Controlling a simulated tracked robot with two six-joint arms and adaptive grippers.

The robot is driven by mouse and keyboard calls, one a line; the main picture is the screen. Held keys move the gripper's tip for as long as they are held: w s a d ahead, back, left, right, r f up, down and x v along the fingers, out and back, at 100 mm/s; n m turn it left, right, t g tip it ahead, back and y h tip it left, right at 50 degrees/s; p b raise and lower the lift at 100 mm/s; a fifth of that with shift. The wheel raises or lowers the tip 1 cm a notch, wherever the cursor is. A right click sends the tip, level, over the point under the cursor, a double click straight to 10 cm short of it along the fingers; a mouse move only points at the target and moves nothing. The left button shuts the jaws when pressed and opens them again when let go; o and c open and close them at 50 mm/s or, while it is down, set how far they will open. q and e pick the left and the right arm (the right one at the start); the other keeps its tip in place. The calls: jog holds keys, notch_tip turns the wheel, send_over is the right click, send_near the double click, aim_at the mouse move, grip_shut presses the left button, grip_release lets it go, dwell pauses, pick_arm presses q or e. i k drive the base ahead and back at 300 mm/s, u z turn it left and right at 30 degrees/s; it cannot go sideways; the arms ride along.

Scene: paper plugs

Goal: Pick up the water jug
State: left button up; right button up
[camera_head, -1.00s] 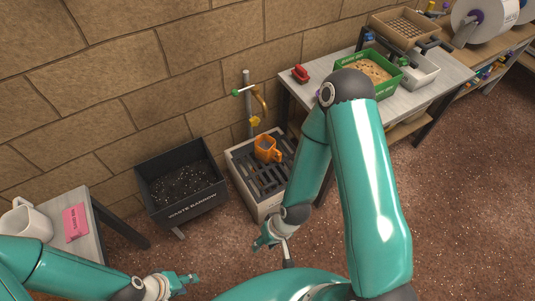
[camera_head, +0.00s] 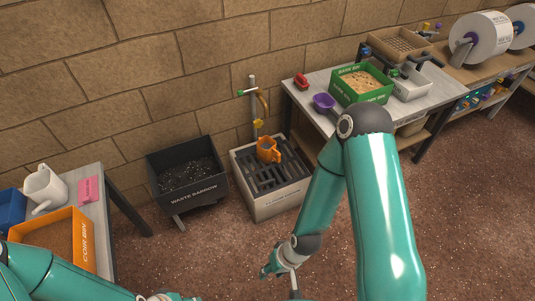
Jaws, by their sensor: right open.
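An orange jug (camera_head: 268,149) stands upright on the slatted grate of the floor drain (camera_head: 279,208), below a wall tap (camera_head: 263,104). A white jug (camera_head: 44,188) with a handle stands on the left table. I cannot tell by a label which is the water jug. My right gripper (camera_head: 267,273) is open and empty, low in front of the drain and apart from both jugs. My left gripper (camera_head: 172,298) is mostly cut off by the bottom edge, so its jaws cannot be judged.
A dark waste barrow (camera_head: 192,200) stands left of the drain. The left table holds an orange corn bin (camera_head: 84,244), a blue bin (camera_head: 10,210) and a pink card (camera_head: 88,190). The right table holds a green bin (camera_head: 362,97) and purple scoop (camera_head: 323,102). Brown floor is open at right.

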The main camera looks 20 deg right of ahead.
aim_at(266, 152)
jog(key=u, duration=0.05)
jog(key=i, duration=1.25)
jog(key=z, duration=0.7)
